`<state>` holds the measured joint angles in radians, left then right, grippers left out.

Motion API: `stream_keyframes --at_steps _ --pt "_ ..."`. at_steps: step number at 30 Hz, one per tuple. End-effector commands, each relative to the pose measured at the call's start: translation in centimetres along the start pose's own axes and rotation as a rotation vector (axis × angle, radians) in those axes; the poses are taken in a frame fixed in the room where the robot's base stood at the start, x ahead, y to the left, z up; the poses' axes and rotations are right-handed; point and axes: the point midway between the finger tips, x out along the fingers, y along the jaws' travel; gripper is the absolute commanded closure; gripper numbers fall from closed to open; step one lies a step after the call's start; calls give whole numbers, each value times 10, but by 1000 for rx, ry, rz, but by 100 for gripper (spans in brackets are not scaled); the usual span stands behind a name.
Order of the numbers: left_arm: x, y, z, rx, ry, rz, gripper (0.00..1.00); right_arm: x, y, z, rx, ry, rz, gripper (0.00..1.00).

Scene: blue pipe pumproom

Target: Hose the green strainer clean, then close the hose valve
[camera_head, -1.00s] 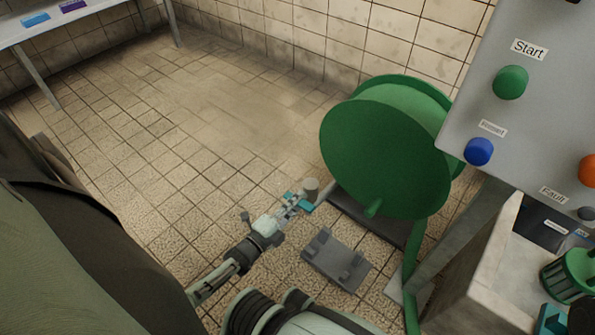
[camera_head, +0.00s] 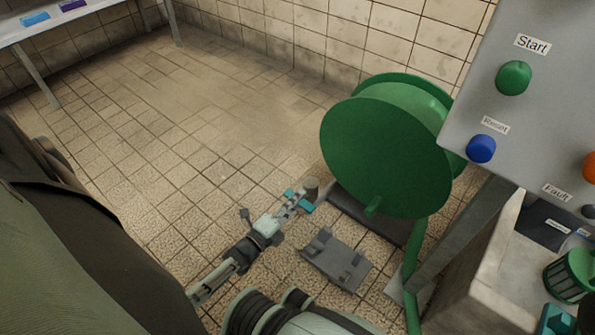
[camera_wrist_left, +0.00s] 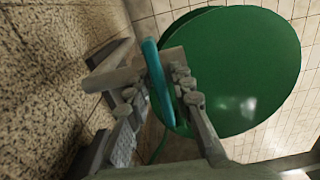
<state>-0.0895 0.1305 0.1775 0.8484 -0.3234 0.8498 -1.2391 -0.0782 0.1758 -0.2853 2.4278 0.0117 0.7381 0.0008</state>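A teal valve lever (camera_head: 307,208) on a grey stub stands low at the foot of the green hose reel (camera_head: 385,150). My left gripper (camera_head: 292,204) is at the lever, with its fingers on either side. In the left wrist view the lever (camera_wrist_left: 157,75) runs upright between the fingers; whether they press on it is unclear. The green strainer (camera_head: 570,276), a slatted basket, is at the lower right, partly cut off by the picture's edge. A teal piece (camera_head: 556,321) shows below it. My right gripper is not clearly seen.
A grey bracketed plate (camera_head: 337,260) lies on the tiles right of my left gripper. A green hose (camera_head: 413,260) hangs below the reel. A control panel (camera_head: 530,125) with buttons juts in at the upper right. Open floor (camera_head: 190,130) lies to the left.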

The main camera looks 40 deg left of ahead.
Motion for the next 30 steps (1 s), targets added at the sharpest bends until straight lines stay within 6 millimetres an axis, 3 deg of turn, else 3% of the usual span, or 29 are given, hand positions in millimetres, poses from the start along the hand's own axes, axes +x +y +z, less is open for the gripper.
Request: stream_keyframes --at_steps 9,14,24,30 --pt "0 0 -1 -1 1 0 69 0 0 0 1 -2 -1 0" --pt "-13 1 -1 -1 1 2 69 0 0 1 1 -2 0 0" --pt "-82 1 -1 -1 1 2 69 -1 0 1 1 -2 2 0" --pt "-111 0 0 -1 0 1 69 0 0 1 1 -2 2 0"
